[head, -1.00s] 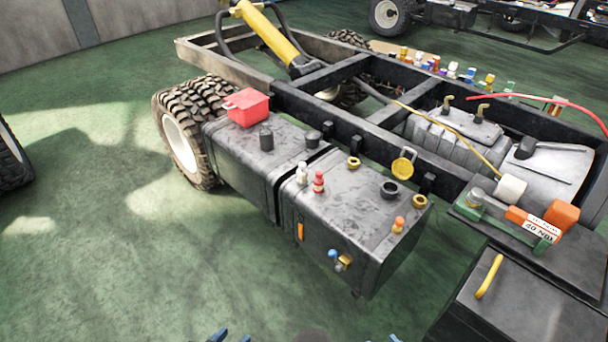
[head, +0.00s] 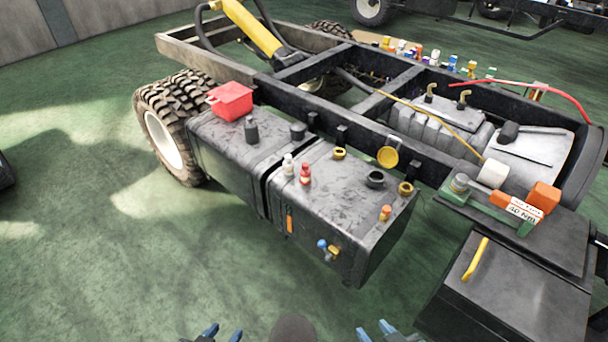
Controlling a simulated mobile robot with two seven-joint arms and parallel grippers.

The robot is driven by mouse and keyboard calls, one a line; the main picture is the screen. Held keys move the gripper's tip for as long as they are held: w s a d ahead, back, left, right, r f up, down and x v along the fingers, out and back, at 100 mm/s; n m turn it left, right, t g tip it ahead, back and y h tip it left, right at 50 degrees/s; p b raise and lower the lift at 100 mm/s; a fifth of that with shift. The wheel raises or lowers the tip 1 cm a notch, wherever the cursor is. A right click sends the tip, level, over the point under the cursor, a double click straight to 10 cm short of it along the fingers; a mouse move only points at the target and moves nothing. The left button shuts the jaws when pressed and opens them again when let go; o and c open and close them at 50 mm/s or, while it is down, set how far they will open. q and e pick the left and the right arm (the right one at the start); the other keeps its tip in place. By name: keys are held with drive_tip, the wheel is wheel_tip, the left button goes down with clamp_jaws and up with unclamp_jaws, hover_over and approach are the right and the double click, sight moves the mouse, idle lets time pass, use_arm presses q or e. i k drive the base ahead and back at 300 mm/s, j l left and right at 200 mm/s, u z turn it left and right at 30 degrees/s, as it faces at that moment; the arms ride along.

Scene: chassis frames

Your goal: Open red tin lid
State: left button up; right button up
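The red tin (head: 231,101) sits on the far left part of the black tank's top (head: 215,135), near the big tyre. Its lid looks closed, with a small tab on the left side. My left gripper (head: 222,332) shows only its blue fingertips at the bottom edge. They are apart with nothing seen between them. My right gripper (head: 375,331) also shows at the bottom edge, its blue fingertips apart and empty. Both grippers are well away from the tin, low in the picture. The rest of both grippers is cut off by the frame.
A dark cap (head: 251,130) stands just in front of the tin. A white bottle (head: 288,165) and a red bottle (head: 305,174) stand on the nearer tank. The chassis rail (head: 300,113) runs behind. Green floor (head: 120,260) is clear at left.

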sight(230, 92)
drive_tip(key=i+j+z, duration=0.1)
drive_tip(key=i+j, duration=0.25)
drive_tip(key=j, duration=0.25)
drive_tip(key=i+j+z, duration=0.15)
drive_tip(key=j, duration=0.15)
drive_tip(key=i+j, duration=0.15)
drive_tip(key=j, duration=0.15)
drive_tip(key=i+j+z, duration=0.1)
drive_tip(key=i, duration=0.5)
drive_tip(key=i+j+z, duration=0.1)
drive_tip(key=i+j, duration=0.15)
drive_tip(key=i, duration=0.35)
